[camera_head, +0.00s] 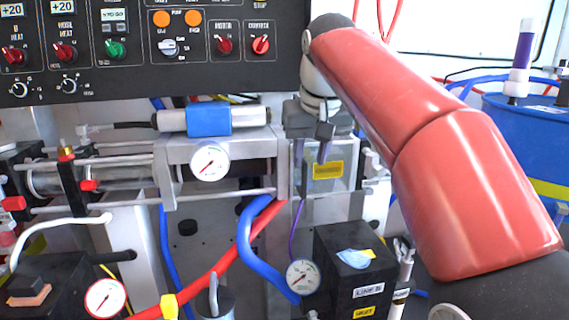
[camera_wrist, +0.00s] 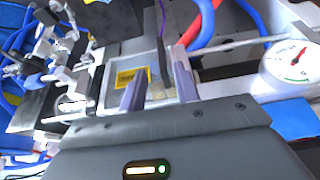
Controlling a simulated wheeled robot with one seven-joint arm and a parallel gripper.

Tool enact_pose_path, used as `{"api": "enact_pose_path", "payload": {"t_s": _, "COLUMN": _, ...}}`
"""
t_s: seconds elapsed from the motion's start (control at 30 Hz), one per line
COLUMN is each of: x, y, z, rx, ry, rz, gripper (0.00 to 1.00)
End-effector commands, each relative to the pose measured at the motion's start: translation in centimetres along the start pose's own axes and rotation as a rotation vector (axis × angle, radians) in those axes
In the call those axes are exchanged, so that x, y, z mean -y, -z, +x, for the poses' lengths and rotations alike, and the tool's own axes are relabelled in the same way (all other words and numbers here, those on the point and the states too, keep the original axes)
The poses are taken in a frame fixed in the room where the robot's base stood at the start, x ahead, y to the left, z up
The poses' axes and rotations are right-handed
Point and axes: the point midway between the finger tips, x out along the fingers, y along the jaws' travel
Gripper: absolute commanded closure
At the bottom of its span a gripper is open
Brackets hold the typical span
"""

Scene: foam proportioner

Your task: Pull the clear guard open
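The clear guard (camera_head: 340,187) is a transparent panel with a yellow label, upright at the right end of the metal pump frame. My gripper (camera_head: 311,155) is in front of the guard's upper part. In the wrist view my gripper (camera_wrist: 160,80) has its two purple-grey fingers apart. A narrow dark upright piece shows between the fingertips. I cannot tell whether it is the guard's handle or whether a finger touches it. The guard's upper edge is partly hidden by my gripper in the head view.
A pressure gauge (camera_head: 210,162) and blue cylinder (camera_head: 209,121) are left of the guard. Red hose (camera_head: 232,262) and blue hose (camera_head: 262,266) run below. A black box (camera_head: 353,262) stands below the guard. The control panel (camera_head: 130,75) is above left; a blue drum (camera_head: 525,130) is right.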

Motion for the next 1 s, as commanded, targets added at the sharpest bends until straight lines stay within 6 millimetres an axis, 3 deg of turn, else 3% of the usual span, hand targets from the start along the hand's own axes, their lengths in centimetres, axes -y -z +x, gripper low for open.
{"api": "enact_pose_path", "payload": {"t_s": 0.17, "x": 0.3, "y": 0.4, "z": 1.2, "rx": 0.002, "ry": 0.001, "rz": -0.004, "gripper": 0.68}}
{"api": "enact_pose_path", "payload": {"t_s": 0.4, "x": 0.2, "y": 0.3, "z": 5.1, "rx": 0.002, "ry": 0.001, "rz": -0.004, "gripper": 0.68}}
{"api": "enact_pose_path", "payload": {"t_s": 0.6, "x": 0.2, "y": 0.3, "z": 7.3, "rx": 0.001, "ry": 0.001, "rz": -0.004, "gripper": 0.68}}
{"api": "enact_pose_path", "payload": {"t_s": 0.93, "x": 0.2, "y": 0.4, "z": 7.7, "rx": -0.001, "ry": 0.001, "rz": -0.004, "gripper": 0.68}}
{"api": "enact_pose_path", "payload": {"t_s": 1.0, "x": 0.2, "y": 0.4, "z": 7.7, "rx": -0.001, "ry": 0.001, "rz": -0.004, "gripper": 0.75}}
